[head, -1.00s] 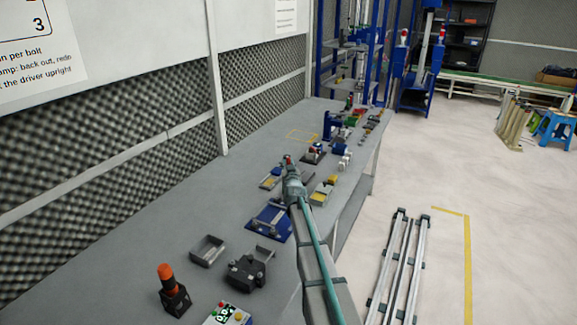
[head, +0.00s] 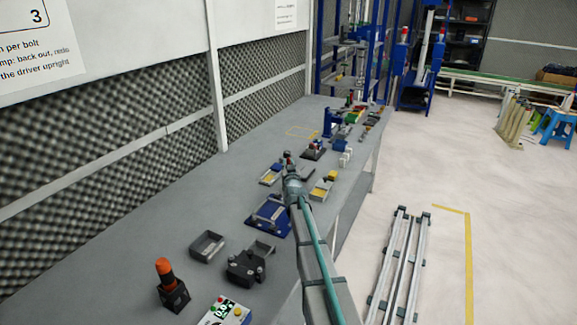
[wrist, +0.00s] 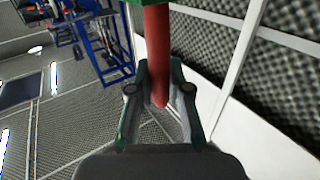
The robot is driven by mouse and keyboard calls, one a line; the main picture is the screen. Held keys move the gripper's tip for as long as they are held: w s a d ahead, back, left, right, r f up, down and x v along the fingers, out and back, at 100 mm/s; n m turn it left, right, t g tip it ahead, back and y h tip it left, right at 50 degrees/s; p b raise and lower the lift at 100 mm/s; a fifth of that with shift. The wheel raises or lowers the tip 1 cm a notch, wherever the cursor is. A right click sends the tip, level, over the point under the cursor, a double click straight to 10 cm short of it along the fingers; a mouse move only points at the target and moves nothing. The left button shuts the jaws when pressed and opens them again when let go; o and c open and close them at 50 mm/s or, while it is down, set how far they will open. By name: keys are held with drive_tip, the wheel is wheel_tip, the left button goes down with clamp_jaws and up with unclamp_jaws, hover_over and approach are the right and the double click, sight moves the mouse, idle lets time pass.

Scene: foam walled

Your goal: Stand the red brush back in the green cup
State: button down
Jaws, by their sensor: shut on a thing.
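The red brush (wrist: 156,50) shows in the wrist view as a red rod between my gripper's two fingers (wrist: 160,92). The fingers are shut on it, and one end of the rod shows between them. The rod's other end runs to the top edge of the wrist view, where a green piece (wrist: 124,12) shows, cut off by the frame. It may be the green cup; I cannot tell whether the brush is inside it. In the head view my gripper (head: 288,166) is over the bench, mostly hidden by my own arm.
The long grey bench (head: 130,250) holds a blue fixture (head: 268,214), a grey tray (head: 207,246), a black block (head: 246,268) and an orange-topped tool (head: 165,270). Several small parts crowd its far end. A foam-lined wall (head: 100,150) runs along its left side. The near-left bench top is clear.

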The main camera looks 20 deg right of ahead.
sight(289, 158)
drive_tip(key=shift+f, duration=0.25)
drive_tip(key=shift+r, duration=0.15)
drive_tip(key=shift+r+p, duration=1.9)
drive_tip(key=shift+r, duration=0.65)
drive_tip(key=shift+f+b, duration=2.5)
drive_tip(key=shift+f, duration=0.2)
idle(0.5)
drive_tip(key=c, duration=1)
unclamp_jaws()
drive_tip(key=shift+s+f, duration=0.1)
drive_tip(key=shift+v, duration=5.95)
